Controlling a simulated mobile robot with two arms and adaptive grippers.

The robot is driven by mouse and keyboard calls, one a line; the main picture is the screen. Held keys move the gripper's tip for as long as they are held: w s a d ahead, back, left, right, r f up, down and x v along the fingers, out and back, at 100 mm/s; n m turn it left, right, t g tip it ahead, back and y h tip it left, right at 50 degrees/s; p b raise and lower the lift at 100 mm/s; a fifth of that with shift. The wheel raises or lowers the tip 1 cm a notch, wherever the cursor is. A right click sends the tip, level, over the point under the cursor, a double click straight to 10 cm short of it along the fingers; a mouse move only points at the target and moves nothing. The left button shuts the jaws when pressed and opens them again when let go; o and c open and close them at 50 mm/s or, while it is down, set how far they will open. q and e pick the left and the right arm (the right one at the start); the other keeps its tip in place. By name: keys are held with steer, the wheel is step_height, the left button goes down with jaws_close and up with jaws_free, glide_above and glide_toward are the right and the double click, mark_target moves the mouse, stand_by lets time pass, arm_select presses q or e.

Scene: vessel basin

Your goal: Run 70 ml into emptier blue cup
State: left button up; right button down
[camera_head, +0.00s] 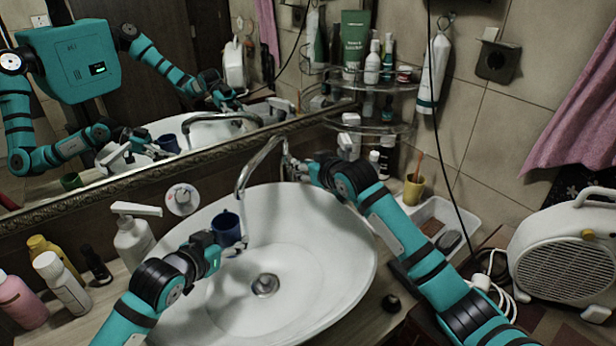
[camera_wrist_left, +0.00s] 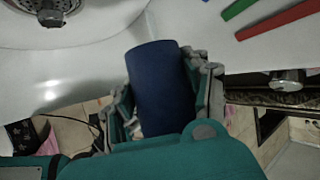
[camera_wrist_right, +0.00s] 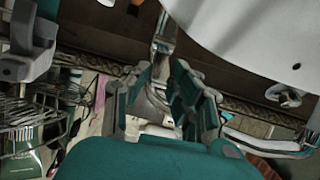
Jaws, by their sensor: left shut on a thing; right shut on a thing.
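A dark blue cup (camera_head: 227,222) is over the basin, near the end of the faucet spout (camera_head: 241,180). My left gripper (camera_head: 222,244) is shut around the cup; the left wrist view shows the cup (camera_wrist_left: 162,90) between its fingers. The inside of the cup and its water level are hidden. A thin pale vertical streak shows below the spout, beside the cup; I cannot tell whether it is running water. My right gripper (camera_head: 294,168) is shut on the faucet handle (camera_wrist_right: 158,92) at the back of the basin. Only one blue cup shows clearly, plus its mirror reflection.
The white basin (camera_head: 330,235) has a metal drain (camera_head: 265,285). Several bottles stand at the left, with a soap dispenser (camera_head: 134,235). A yellow cup (camera_head: 412,188), a white tray (camera_head: 440,212) and a heater (camera_head: 565,250) are at the right. A mirror runs behind the faucet.

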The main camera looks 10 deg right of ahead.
steer(key=shift+w+r, duration=0.3)
steer(key=shift+r, duration=0.5)
steer(key=c, duration=1.4)
jaws_free()
steer(key=shift+c, duration=0.2)
steer(key=o, duration=0.3)
steer(key=shift+a+f, duration=0.1)
steer(key=shift+f, duration=0.2)
steer(key=shift+s, duration=0.1)
steer(key=v, duration=1.2)
steer(key=shift+f, duration=0.1)
